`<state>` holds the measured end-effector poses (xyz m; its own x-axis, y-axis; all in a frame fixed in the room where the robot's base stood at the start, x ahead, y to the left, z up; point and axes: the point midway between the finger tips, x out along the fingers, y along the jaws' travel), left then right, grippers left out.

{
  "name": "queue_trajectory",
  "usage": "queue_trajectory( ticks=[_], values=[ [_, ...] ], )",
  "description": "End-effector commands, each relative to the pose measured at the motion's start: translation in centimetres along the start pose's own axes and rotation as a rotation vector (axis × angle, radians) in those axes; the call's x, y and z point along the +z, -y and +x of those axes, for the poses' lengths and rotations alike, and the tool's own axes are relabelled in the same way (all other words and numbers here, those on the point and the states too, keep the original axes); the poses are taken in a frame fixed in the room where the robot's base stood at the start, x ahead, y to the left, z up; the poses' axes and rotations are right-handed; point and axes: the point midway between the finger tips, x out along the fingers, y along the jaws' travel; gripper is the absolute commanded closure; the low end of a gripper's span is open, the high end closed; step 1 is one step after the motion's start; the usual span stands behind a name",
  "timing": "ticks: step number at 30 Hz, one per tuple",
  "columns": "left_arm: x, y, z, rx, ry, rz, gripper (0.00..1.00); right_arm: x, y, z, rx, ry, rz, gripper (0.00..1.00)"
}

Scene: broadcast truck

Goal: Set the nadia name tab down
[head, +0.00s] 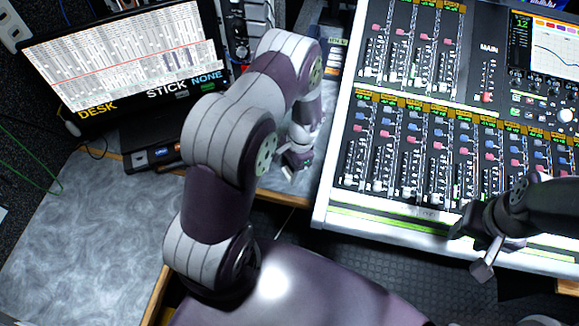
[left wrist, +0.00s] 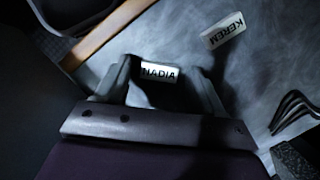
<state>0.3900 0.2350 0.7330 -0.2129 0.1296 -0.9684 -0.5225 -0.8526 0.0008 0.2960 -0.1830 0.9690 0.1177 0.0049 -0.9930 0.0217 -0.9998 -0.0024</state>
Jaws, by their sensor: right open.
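The nadia name tab (left wrist: 159,72) is a small white plate with dark lettering, between the fingertips of my left gripper (left wrist: 161,66) in the left wrist view. Dark gaps show between the tab and both fingers, so the gripper looks open around it. The tab seems at or close to the grey desktop; exact contact is hard to see. In the head view my left gripper (head: 296,160) is at the desk strip left of the mixing console, and the tab cannot be made out there. My right gripper (head: 484,258) is open and empty at the console's front edge.
A kerem name tab (left wrist: 224,31) lies on the desk to the right. Dark curved prongs (left wrist: 292,108) show at the right edge. The mixing console (head: 340,215) borders the desk strip. A monitor (head: 130,60) stands at the back left; the left desktop (head: 80,240) is clear.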

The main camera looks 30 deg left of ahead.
Motion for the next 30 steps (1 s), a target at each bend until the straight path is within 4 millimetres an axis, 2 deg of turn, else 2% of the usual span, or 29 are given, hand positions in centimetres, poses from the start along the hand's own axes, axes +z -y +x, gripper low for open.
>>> queue_trajectory(
  ticks=[5,8,15,22,26,27,30],
  values=[
    [0.1,0.0,-0.7,-0.001,-0.001,0.000,0.31,0.0,0.0,-0.3,0.000,0.000,0.000,0.57],
    [0.0,0.1,-2.7,-0.002,-0.004,-0.001,0.31,0.0,0.0,-0.2,0.000,0.000,0.000,0.57],
    [0.0,0.0,-9.1,-0.002,-0.003,0.000,0.31,0.0,0.0,0.0,0.000,0.000,0.000,0.57],
    [0.3,-0.2,-12.7,-0.001,-0.012,-0.014,0.31,0.0,0.0,0.0,0.000,0.000,0.000,0.57],
    [2.4,-2.3,-16.9,-0.003,-0.110,-0.146,0.31,0.0,0.0,0.0,0.000,0.000,0.000,0.57],
    [3.6,-3.4,-18.2,-0.001,-0.154,-0.206,0.31,0.0,0.0,0.0,0.000,0.000,0.000,0.57],
    [6.8,-6.0,-20.6,0.010,-0.255,-0.352,0.31,0.0,0.0,0.0,0.000,0.000,0.000,0.57]
  ],
)
